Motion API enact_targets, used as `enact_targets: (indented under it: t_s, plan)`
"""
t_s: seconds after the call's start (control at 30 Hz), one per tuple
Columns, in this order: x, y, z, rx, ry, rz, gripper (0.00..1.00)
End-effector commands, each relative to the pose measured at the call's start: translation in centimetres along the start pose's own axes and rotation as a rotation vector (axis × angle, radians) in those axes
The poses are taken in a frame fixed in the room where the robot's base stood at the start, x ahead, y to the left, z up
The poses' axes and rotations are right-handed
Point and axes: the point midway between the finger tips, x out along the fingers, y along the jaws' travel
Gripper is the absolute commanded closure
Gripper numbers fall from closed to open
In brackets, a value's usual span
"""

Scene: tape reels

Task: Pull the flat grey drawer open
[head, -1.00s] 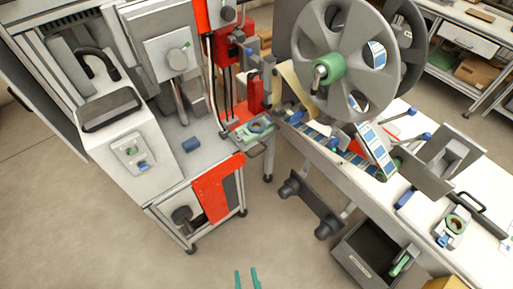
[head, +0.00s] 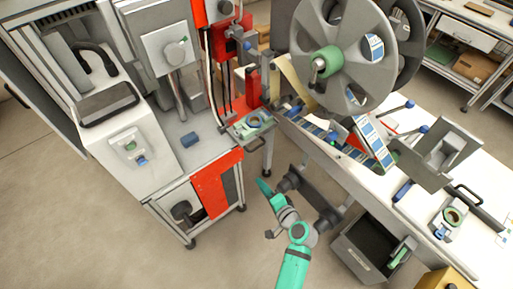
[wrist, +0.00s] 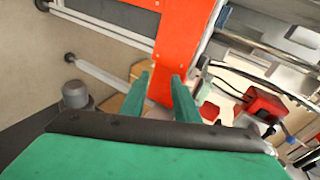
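The flat grey tray (head: 250,128) best matches the flat grey drawer. It sticks out at the right edge of the left machine and carries a ring-shaped reel on a green part. A small dark handle (head: 255,146) is at its front. I cannot tell how far it slides. My gripper (head: 267,190) is below and in front of it, apart from it, above the floor. In the wrist view my gripper's two green fingers (wrist: 160,90) are spread with nothing between them. The orange panel (wrist: 178,45) lies beyond them. I cannot make out the tray in the wrist view.
The dark rollers (head: 310,198) under the bench are close to the right of my gripper. A deep grey bin (head: 343,262) with a green handle stands at lower right. The large reel (head: 345,55) is above the bench. Floor is clear at lower left.

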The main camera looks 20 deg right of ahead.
Motion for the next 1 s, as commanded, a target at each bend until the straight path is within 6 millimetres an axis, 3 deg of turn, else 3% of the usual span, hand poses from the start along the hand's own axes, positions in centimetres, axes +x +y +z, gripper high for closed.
enact_targets:
  t_s: [0.03, 0.1, 0.33, 0.57, 1.0]
  plan:
    - [0.4, -1.4, -2.0, 0.028, -0.013, -0.035, 0.72]
    - [0.6, -3.1, -3.8, 0.062, -0.043, -0.078, 0.72]
    - [0.3, -6.8, -7.4, 0.12, -0.111, -0.17, 0.72]
    - [1.3, -7.7, -7.8, 0.129, -0.128, -0.187, 0.72]
    - [8.4, -9.1, -6.9, 0.127, -0.126, -0.186, 0.72]
